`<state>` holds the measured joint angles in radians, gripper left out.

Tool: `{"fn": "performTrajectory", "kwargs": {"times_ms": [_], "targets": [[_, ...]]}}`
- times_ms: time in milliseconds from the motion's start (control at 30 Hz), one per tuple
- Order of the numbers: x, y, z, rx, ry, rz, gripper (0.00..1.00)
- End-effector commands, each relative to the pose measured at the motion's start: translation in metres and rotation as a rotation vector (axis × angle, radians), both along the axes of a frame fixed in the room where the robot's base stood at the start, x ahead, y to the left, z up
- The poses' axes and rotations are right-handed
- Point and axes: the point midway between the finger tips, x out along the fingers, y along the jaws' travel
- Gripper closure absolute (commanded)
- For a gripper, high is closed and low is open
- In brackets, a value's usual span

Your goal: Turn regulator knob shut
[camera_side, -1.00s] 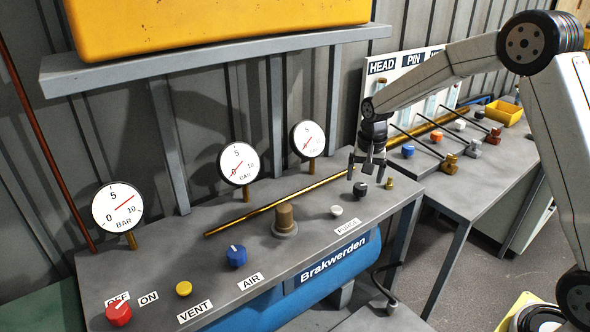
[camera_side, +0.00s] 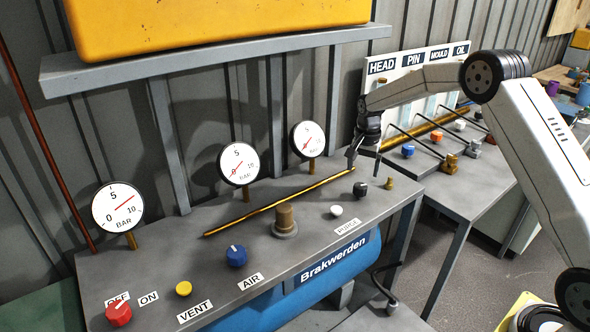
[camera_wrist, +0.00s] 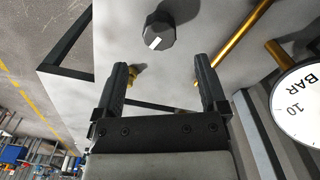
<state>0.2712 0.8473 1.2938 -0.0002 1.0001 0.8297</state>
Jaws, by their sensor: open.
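A black regulator knob (camera_side: 360,189) with a pale pointer mark stands on the right end of the grey bench. In the wrist view the black knob (camera_wrist: 160,31) is at the top middle, beyond the fingertips, with its white mark facing lower left. My gripper (camera_side: 364,160) is open and empty, above the bench and behind the knob in the side view. In the wrist view the two fingers of my gripper (camera_wrist: 163,72) are spread apart, with a brass fitting (camera_wrist: 132,72) showing beside the left one. No finger touches the knob.
A brass pipe (camera_side: 280,202) runs along the bench behind the knob. A white button (camera_side: 336,211), a brown post (camera_side: 285,219), a blue knob (camera_side: 236,256) and a red knob (camera_side: 118,314) stand to the left. A gauge (camera_wrist: 302,107) is at the right of the wrist view.

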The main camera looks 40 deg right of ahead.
Motion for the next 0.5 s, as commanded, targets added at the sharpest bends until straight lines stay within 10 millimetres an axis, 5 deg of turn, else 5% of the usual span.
{"fn": "performTrajectory", "kwargs": {"times_ms": [500], "targets": [[-0.001, 0.000, -0.058, -0.001, 0.002, 0.001, 0.08]]}}
